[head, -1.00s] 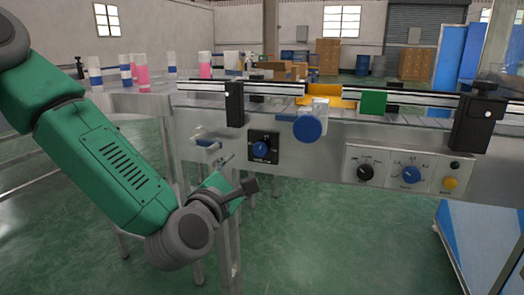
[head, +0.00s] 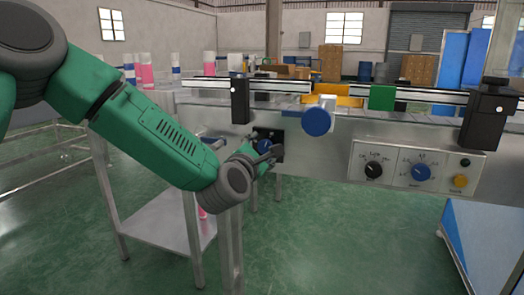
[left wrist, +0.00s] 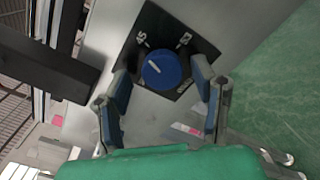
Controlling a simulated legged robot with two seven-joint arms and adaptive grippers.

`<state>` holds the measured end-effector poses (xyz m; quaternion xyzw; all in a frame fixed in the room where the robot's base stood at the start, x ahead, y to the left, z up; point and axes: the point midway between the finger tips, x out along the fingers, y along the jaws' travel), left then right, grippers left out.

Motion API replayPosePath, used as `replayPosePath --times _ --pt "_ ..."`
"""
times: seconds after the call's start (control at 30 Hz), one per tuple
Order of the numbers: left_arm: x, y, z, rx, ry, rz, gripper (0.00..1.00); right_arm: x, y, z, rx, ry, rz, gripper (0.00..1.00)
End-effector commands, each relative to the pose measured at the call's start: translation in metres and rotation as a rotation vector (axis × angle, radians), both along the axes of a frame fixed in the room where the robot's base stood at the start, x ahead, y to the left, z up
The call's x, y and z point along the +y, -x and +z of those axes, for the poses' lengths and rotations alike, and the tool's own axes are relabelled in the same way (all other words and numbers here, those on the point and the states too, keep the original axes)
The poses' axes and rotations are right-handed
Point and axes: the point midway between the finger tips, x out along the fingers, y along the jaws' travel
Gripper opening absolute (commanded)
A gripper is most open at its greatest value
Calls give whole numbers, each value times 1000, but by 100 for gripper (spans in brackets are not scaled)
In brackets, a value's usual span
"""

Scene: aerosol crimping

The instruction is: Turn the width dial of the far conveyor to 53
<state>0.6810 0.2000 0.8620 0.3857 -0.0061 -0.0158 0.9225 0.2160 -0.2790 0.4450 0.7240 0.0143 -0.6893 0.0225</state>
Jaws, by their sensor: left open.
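The blue width dial (head: 263,146) sits on a black plate on the conveyor's side wall, partly covered by my left gripper in the head view. In the left wrist view the round blue dial (left wrist: 162,70) shows a short white pointer mark slanting to the upper left. The black dial plate (left wrist: 150,24) bears white marks; one reads like 45, the others are too blurred to read. My left gripper (head: 272,153) is at the dial. In the left wrist view its open fingers (left wrist: 160,77) stand on either side of the dial; contact cannot be told. My right gripper is not in view.
A control panel (head: 395,187) with a black knob, a blue knob and buttons is right of the dial. A large blue round knob (head: 316,121) and a black rail post (head: 240,100) are close above.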

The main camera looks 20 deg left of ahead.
Motion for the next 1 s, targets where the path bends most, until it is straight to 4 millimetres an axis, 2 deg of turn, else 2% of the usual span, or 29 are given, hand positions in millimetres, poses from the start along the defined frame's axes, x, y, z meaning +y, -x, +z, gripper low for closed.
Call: replayPosePath --times 0.03,0.17,0.2,0.57,0.77,1.0 --pt "-1 0 0 0 -1 -1 53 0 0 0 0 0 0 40" --pt "-2 0 0 0 -2 -1 7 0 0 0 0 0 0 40" --pt "-2 0 0 -1 -2 -2 3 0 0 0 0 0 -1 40" --pt "-2 1 0 -1 -39 -6 4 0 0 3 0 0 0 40" --pt "-2 1 0 -3 -148 -4 4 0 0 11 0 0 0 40" --pt "-3 1 0 -8 -357 -5 4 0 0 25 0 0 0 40"
